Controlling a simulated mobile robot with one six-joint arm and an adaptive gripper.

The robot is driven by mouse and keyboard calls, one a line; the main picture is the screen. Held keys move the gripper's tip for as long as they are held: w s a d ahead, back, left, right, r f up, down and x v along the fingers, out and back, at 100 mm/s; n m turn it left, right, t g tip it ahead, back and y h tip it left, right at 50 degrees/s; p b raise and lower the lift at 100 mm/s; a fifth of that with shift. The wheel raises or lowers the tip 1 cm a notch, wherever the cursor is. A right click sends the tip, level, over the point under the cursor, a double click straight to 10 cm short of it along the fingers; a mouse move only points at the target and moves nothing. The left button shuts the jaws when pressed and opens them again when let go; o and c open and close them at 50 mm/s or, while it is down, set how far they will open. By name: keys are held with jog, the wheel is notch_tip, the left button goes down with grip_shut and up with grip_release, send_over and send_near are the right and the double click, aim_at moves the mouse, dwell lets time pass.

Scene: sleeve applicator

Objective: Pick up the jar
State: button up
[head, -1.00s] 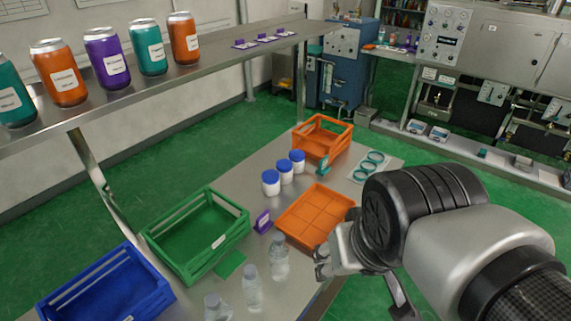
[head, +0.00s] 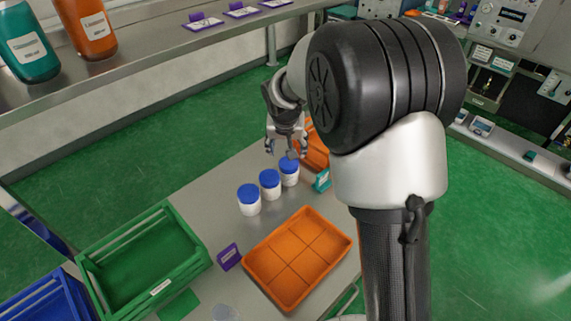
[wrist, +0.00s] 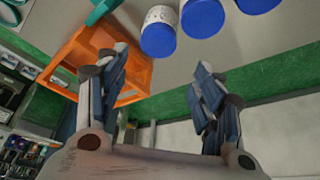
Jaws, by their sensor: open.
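Three white jars with blue lids stand in a slanting row on the metal table: a near jar (head: 249,200), a middle jar (head: 270,184) and a far jar (head: 289,172). The wrist view shows parts of the three jars at its top: one jar (wrist: 159,31), a second (wrist: 202,18) and a third lid (wrist: 257,5) cut by the edge. My gripper (head: 287,152) is open and empty, pointing down just behind the far jar in the head view. Its fingers (wrist: 158,95) show apart in the wrist view with nothing between them.
An orange crate (wrist: 128,78) stands beside the gripper. An orange divided tray (head: 298,258) lies in front of the jars, with a green crate (head: 146,255) at left. A teal tag (head: 322,180) stands near the far jar. A metal shelf (head: 165,56) runs above.

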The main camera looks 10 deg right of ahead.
aim_at(289, 163)
jog(key=b+x, duration=0.3)
jog(key=x, duration=1.2)
jog(key=shift+d+f, duration=0.1)
jog(key=shift+f, duration=0.15)
jog(key=shift+w, duration=0.1)
jog(key=shift+c, duration=0.3)
jog(key=c, duration=0.8)
